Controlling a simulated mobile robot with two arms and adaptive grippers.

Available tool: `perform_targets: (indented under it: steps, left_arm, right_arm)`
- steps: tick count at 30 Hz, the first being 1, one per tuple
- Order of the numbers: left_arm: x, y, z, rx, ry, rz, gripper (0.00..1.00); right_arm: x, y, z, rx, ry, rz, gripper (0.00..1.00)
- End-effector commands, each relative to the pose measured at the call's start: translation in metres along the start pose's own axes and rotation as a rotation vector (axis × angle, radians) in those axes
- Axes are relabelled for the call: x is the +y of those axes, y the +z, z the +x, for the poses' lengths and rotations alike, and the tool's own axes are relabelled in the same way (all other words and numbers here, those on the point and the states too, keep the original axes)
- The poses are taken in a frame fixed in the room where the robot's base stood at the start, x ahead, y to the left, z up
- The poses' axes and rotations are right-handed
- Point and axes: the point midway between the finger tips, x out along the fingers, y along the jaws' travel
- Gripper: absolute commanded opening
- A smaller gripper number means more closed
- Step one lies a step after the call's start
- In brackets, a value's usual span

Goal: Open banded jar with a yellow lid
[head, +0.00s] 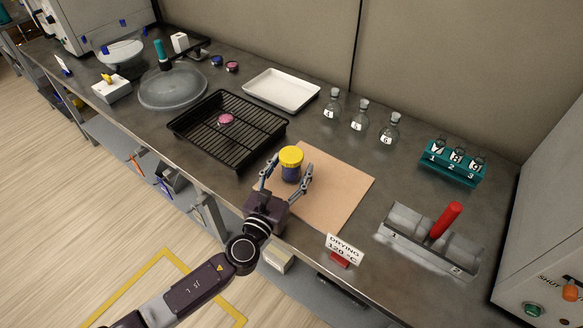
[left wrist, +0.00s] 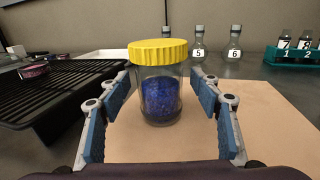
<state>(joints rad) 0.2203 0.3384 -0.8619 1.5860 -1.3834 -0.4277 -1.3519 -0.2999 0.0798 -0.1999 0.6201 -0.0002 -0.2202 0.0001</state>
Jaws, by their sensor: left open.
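The jar (head: 290,172) has a yellow lid (head: 291,156) and stands upright on a tan board (head: 340,188). In the left wrist view the jar (left wrist: 160,98) is clear glass with dark blue contents, and its ridged yellow lid (left wrist: 158,52) sits on top. I cannot make out a band on it. My left gripper (head: 287,180) is open, with one finger on each side of the jar. In the left wrist view the fingers (left wrist: 160,115) show gaps to the glass on both sides. My right gripper is not in view.
A black rack (head: 190,128) with a pink-topped item (head: 226,119) stands left of the board. A white tray (head: 282,90) and stoppered flasks (head: 359,118) are behind. A "DRYING 120 °C" sign (head: 344,248) stands at the front edge. A red-handled block (head: 430,238) and teal rack (head: 453,165) are right.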

Motion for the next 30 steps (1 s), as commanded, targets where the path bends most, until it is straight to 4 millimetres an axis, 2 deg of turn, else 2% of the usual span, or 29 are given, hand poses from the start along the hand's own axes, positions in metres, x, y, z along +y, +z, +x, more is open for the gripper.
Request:
perform_targets:
  steps: [8,21,30]
  left_arm:
    - [-0.0003,-0.0003,0.0039,0.001,0.000,-0.001,0.58]
    - [0.0000,-0.0003,0.0036,0.001,0.000,0.000,0.11]
    - [0.0002,0.0030,0.0039,-0.001,0.001,0.000,0.09]
  right_arm:
    - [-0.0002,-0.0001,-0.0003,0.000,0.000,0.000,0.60]
    - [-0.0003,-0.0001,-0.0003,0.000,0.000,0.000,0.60]
    - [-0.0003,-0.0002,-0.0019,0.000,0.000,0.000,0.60]
